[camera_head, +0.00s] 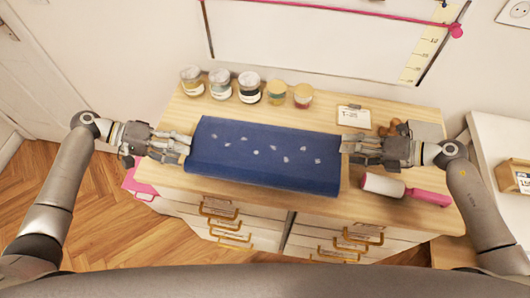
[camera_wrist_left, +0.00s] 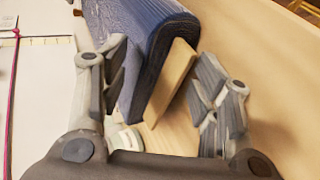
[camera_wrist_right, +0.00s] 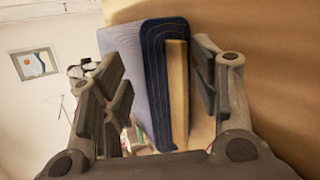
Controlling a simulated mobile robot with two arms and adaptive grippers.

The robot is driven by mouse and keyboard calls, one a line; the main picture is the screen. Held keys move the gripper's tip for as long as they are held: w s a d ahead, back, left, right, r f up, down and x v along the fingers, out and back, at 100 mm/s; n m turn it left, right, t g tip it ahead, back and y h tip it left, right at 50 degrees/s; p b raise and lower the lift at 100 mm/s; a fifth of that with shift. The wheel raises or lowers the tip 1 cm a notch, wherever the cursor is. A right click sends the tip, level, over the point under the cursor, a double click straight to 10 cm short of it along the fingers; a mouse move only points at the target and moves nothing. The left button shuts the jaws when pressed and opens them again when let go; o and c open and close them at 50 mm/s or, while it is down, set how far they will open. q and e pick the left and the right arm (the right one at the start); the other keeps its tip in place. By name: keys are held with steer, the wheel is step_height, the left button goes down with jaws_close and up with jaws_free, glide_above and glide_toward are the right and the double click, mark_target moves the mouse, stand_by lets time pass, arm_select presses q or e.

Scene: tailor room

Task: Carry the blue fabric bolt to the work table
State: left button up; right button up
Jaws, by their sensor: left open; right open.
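The blue fabric bolt (camera_head: 262,158), with pale spots, lies across the wooden top of a drawer unit (camera_head: 165,178) in the head view. My left gripper (camera_head: 182,144) is open at the bolt's left end. In the left wrist view the bolt (camera_wrist_left: 160,45) and its wooden core board (camera_wrist_left: 172,82) sit between the spread fingers (camera_wrist_left: 165,95). My right gripper (camera_head: 350,147) is open at the right end. In the right wrist view the bolt (camera_wrist_right: 155,75) and core board (camera_wrist_right: 178,95) also show between its fingers (camera_wrist_right: 165,95). I cannot tell which surface is the work table.
Several jars (camera_head: 249,87) stand along the back left of the top. A small card (camera_head: 354,117) and brown items (camera_head: 394,128) are at the back right. A lint roller with a pink handle (camera_head: 428,196) lies at the front right. A white surface (camera_head: 497,150) stands at far right.

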arm_select(q)
steer(key=shift+d+f, duration=0.35)
steer(key=shift+d, duration=0.2)
arm_select(e)
steer(key=shift+w+a+f, duration=0.2)
steer(key=shift+a+f, duration=0.1)
steer(key=shift+a, duration=0.2)
arm_select(q)
steer(key=shift+c, duration=0.4)
arm_select(e)
steer(key=shift+c, duration=0.5)
arm_select(q)
steer(key=c, duration=1.2)
arm_select(e)
jaws_close()
steer(key=shift+r, duration=0.1)
steer(key=shift+a, duration=0.1)
